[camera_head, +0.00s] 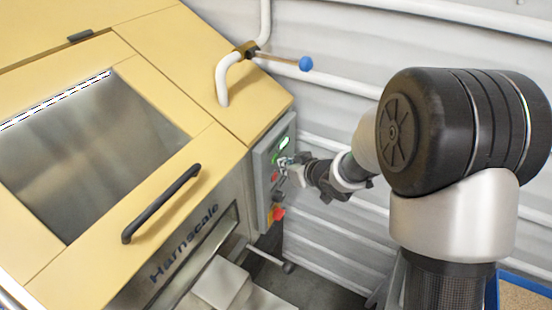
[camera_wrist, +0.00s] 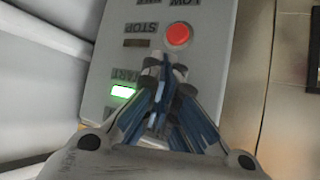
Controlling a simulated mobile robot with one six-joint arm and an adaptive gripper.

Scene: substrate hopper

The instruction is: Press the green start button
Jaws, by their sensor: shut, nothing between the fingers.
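The grey control panel (camera_head: 262,165) is on the side of the yellow machine. In the wrist view the panel (camera_wrist: 215,70) appears upside down, with the words START and STOP. My gripper (camera_head: 286,162) is shut and empty, its fingertips at the panel. In the wrist view the gripper (camera_wrist: 164,68) covers the panel beside the START label, where the green start button is hidden. I cannot tell whether the tips touch it. A lit green indicator (camera_wrist: 122,91) shows by START; a green light also shows in the head view (camera_head: 284,142).
A red button (camera_wrist: 177,35) lies by STOP, close to the fingertips. A red knob (camera_head: 277,213) on yellow is lower on the panel. A blue-tipped lever (camera_head: 305,63) sticks out above. A black handle (camera_head: 162,203) is on the machine's front.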

